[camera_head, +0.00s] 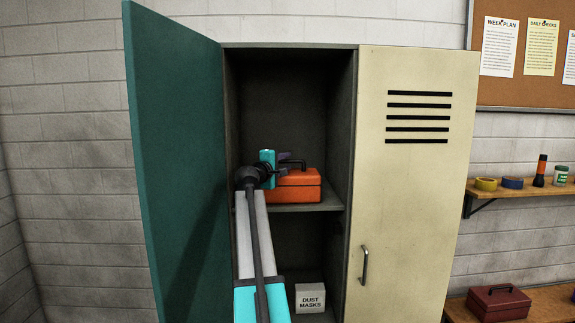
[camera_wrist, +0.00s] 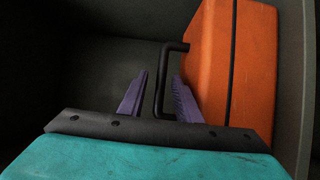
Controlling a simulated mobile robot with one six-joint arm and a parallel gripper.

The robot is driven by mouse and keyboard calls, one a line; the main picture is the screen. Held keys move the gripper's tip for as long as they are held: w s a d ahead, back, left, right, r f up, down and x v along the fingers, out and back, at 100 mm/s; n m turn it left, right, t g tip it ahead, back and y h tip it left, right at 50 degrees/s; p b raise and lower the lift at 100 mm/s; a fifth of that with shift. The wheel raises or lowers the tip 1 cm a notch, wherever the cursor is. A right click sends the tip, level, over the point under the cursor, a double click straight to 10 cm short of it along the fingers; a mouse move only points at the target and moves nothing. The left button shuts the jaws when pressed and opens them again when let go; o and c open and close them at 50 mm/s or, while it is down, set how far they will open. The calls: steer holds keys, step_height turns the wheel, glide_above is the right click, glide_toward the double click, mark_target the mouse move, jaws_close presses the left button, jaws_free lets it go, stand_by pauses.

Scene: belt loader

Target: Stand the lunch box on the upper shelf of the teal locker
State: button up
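The orange lunch box (camera_head: 300,187) with a black handle stands upright on the upper shelf (camera_head: 310,206) of the teal locker, whose teal door (camera_head: 175,160) is swung open to the left. My gripper (camera_head: 284,160) reaches in at the box's handle. In the wrist view, the lunch box (camera_wrist: 205,55) is at the right, and its handle rises between the two purple fingers of my gripper (camera_wrist: 160,78). The fingers are apart, with a gap on each side of the handle. My gripper hides the left part of the box in the head view.
A white dust masks box (camera_head: 310,298) stands in the lower compartment. The cream locker door (camera_head: 415,200) to the right is shut. A wall shelf (camera_head: 520,191) holds tape rolls and a flashlight. A dark red box (camera_head: 498,303) sits on a bench at lower right.

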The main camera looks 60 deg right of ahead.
steer(key=s+a+b, duration=0.1)
steer(key=a+b, duration=0.1)
steer(key=a, duration=0.7)
steer(key=shift+a, duration=0.4)
steer(key=shift+w, duration=0.1)
stand_by(0.4)
